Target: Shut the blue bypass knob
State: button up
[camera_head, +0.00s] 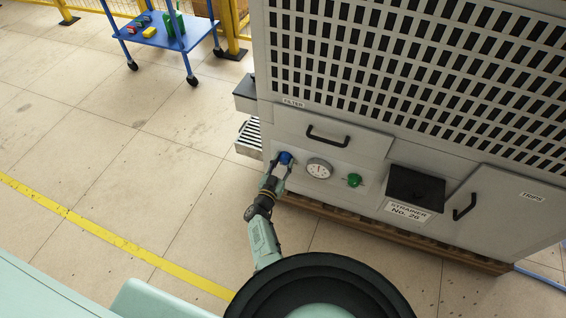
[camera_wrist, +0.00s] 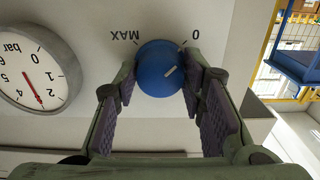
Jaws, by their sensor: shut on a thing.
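The blue bypass knob (camera_head: 286,157) sticks out at the left end of the grey cabinet's lower panel. In the wrist view the round knob (camera_wrist: 158,68) sits between the fingertips. Its short white mark slants up and to the right, roughly toward the printed 0. The MAX print is on its left, and the lettering appears upside down. My gripper (camera_head: 276,173) reaches up to the knob from below. In the wrist view my gripper (camera_wrist: 162,80) is shut on the knob, one finger on each side.
A round pressure gauge (camera_head: 319,168) is beside the knob, with a green knob (camera_head: 354,180) further right. A black strainer box (camera_head: 415,187) and a drawer handle (camera_head: 328,136) also project from the cabinet. A blue cart (camera_head: 165,33) stands far behind. Floor left of the cabinet is clear.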

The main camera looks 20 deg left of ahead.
dwell(0.3)
jog(key=o, duration=1.2)
jog(key=s, duration=1.2)
jog(key=shift+a, duration=0.25)
